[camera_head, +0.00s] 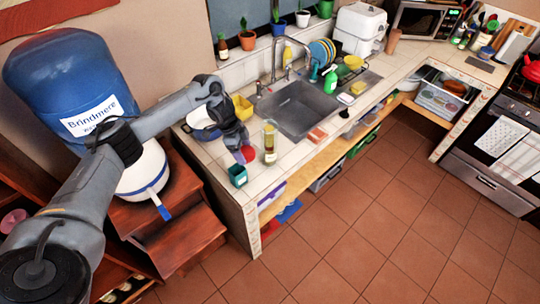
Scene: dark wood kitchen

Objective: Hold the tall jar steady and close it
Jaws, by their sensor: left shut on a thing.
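The tall jar (269,144) is clear glass with yellowish contents and stands upright on the tiled counter, left of the sink. My left gripper (242,149) is just left of the jar, low over the counter. It is shut on a round red lid (247,154), which is beside the jar and apart from its top. The gripper's fingers partly hide the lid's far side. The jar's rim is too small to tell in detail. My right gripper is not in view.
A dark green container (237,176) stands at the counter's front left corner. A white-blue pot (203,124) and a yellow box (242,107) are behind my gripper. The sink (298,108) is right of the jar, with an orange sponge-like block (317,135) near its front edge.

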